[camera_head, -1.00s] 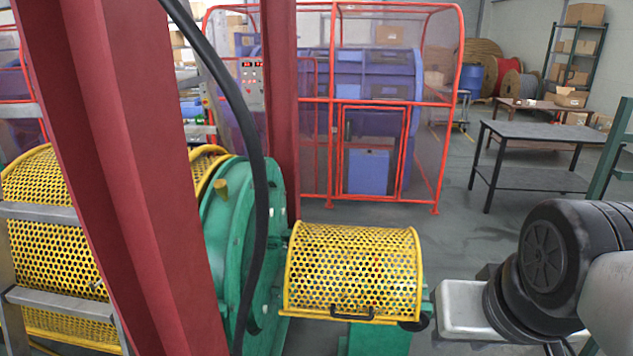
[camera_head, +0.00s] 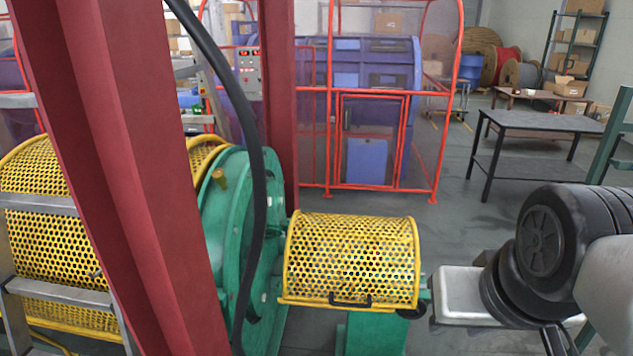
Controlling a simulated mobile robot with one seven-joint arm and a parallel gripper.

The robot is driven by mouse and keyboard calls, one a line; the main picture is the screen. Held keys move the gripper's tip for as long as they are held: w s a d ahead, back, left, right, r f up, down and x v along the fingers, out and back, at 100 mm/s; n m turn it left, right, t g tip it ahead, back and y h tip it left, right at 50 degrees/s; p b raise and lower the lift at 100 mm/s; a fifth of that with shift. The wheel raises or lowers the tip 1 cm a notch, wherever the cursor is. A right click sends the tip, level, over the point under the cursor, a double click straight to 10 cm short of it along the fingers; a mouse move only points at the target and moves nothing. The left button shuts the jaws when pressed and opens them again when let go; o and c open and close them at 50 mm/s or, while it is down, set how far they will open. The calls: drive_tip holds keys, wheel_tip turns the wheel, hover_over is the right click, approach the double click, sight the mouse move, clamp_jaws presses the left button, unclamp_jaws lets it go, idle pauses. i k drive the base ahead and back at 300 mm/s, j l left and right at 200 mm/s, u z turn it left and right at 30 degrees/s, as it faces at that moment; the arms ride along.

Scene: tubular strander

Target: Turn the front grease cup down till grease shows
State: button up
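A small brass-coloured cup (camera_head: 219,177), which looks like the grease cup, stands on the upper rim of the green round housing (camera_head: 225,215). A thick black cable hangs in front of the housing, and a red column hides its left part. No grease can be made out at this size. My arm shows at the right edge, well to the right of the cup. My gripper is not visible in this view, so its fingers cannot be seen.
A yellow perforated guard (camera_head: 352,258) with a black handle sits right of the housing. A red column (camera_head: 120,170) and ladder (camera_head: 50,290) stand at left. A red-framed cage (camera_head: 368,100) stands behind. Grey floor is open before the dark table (camera_head: 535,125).

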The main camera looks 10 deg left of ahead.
sight(219, 175)
drive_tip(key=i+l, duration=0.7)
drive_tip(key=l, duration=0.15)
drive_tip(key=i+l+u, duration=0.2)
drive_tip(key=u, duration=1.3)
drive_tip(key=i+u, duration=0.15)
drive_tip(key=u, duration=1.2)
drive_tip(key=i+l, duration=0.25)
drive_tip(key=l, duration=0.1)
